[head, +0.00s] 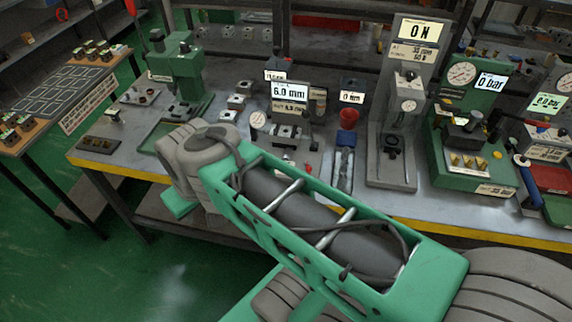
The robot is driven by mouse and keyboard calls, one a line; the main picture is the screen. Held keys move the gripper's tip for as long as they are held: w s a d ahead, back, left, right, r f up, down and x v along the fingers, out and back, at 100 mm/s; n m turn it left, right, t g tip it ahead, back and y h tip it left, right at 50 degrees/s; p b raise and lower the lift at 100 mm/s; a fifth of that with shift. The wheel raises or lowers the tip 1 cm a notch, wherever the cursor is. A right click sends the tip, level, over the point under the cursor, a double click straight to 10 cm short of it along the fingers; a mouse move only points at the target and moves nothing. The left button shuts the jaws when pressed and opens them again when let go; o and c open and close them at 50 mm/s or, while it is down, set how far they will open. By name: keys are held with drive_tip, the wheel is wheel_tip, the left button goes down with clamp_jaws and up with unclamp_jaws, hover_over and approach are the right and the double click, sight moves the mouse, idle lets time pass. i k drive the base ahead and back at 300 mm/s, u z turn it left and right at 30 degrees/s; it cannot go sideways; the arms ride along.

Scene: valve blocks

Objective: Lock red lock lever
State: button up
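I cannot tell for sure which part is the red lock lever. A small red tip (308,169) shows low in front of the station with the "6.0 mm" display (290,92). A red round knob (348,117) stands on top of the station to its right, above a blue part. My green and grey arm crosses the middle of the head view and covers part of the bench front. My gripper does not show; it is out of sight.
The grey bench (420,205) has a yellow front edge and is crowded with stations. A green station (470,140) reads "0 bar". A side table (75,95) with trays stands at the left. Green floor (110,265) is open at lower left.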

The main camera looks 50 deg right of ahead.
sight(309, 169)
drive_tip(key=z, duration=0.2)
drive_tip(key=k, duration=0.2)
drive_tip(key=u, duration=1.05)
drive_tip(key=i, duration=0.7)
drive_tip(key=z, duration=0.85)
drive_tip(key=i, duration=0.35)
drive_tip(key=z, duration=0.4)
